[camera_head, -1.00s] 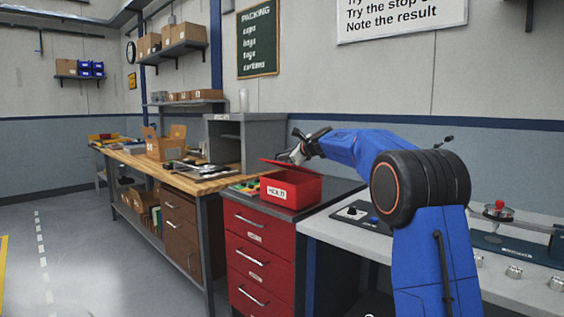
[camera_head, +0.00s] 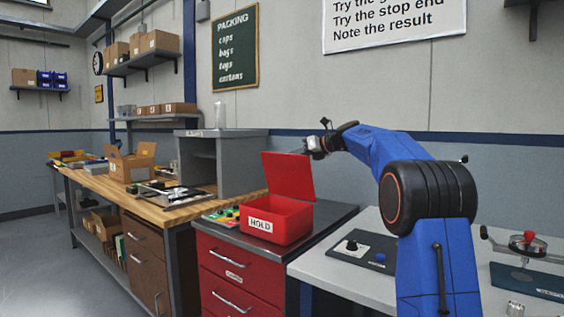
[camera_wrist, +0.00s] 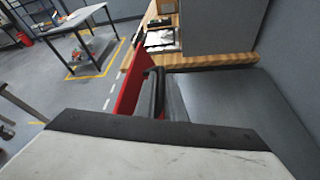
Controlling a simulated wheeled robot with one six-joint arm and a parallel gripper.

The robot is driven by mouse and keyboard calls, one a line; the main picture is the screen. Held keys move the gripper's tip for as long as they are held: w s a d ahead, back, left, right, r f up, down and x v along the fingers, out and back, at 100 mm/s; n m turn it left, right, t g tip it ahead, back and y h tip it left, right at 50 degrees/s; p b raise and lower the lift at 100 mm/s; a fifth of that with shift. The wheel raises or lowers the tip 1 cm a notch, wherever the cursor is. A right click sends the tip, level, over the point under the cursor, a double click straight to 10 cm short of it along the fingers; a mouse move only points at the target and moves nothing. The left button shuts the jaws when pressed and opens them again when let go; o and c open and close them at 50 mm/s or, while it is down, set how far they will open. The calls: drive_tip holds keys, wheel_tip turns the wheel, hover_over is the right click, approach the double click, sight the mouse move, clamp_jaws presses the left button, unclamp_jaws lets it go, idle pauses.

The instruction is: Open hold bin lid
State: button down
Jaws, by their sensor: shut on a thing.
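The red hold bin (camera_head: 276,222), labelled HOLD, stands on top of the red drawer cabinet. Its lid (camera_head: 287,177) is raised to about upright at the back of the bin. My gripper (camera_head: 314,151) is at the lid's upper right edge and is shut on it. In the wrist view the lid (camera_wrist: 130,85) shows as a red panel seen nearly edge-on, at the dark gripper fingers (camera_wrist: 153,90). The exact grip on the lid is partly hidden by the gripper body. The inside of the bin is mostly hidden behind its front wall.
The red drawer cabinet (camera_head: 232,279) has a dark top. A tray with coloured parts (camera_head: 222,215) lies left of the bin. A grey open cabinet (camera_head: 222,160) stands behind on the wooden bench (camera_head: 190,210). A pale table with a control box (camera_head: 362,249) is to the right.

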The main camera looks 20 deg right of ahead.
drive_tip(key=shift+w+d+f+m+g+y, duration=0.15)
drive_tip(key=shift+w+d+m+y, duration=0.1)
drive_tip(key=shift+w+d+m, duration=0.35)
drive_tip(key=shift+w+d+f+m+g+y, duration=0.15)
drive_tip(key=shift+w+d, duration=0.25)
drive_tip(key=shift+d, duration=0.4)
drive_tip(key=shift+w+d+f+m+y, duration=0.15)
drive_tip(key=shift+w+d+m+y, duration=0.15)
drive_tip(key=shift+w+d+m, duration=0.3)
drive_tip(key=shift+s+d, duration=0.1)
drive_tip(key=c, duration=2.1)
unclamp_jaws()
drive_tip(key=shift+r, duration=0.1)
drive_tip(key=v, duration=1.7)
drive_tip(key=shift+d, duration=0.2)
